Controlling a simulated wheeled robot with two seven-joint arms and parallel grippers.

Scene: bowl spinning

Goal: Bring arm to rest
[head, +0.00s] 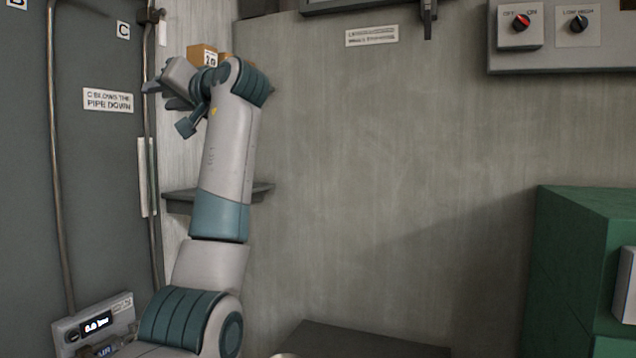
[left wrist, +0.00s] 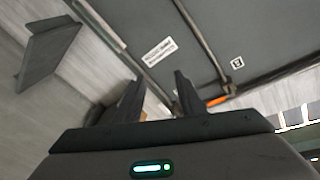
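My left arm rises from the bottom left of the head view and bends at the top. Its gripper (head: 162,94) is raised near the pipe on the left wall. In the left wrist view the two dark fingers of this gripper (left wrist: 158,84) stand apart, with nothing held between them. Wall and pipe show beyond the fingertips. My right arm and right gripper are not in view.
A small cardboard box (head: 202,50) sits behind the gripper. A dark shelf (head: 180,201) is on the wall below it, partly behind my arm. A green cabinet (head: 575,270) stands at right. A switch panel (head: 560,60) hangs upper right.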

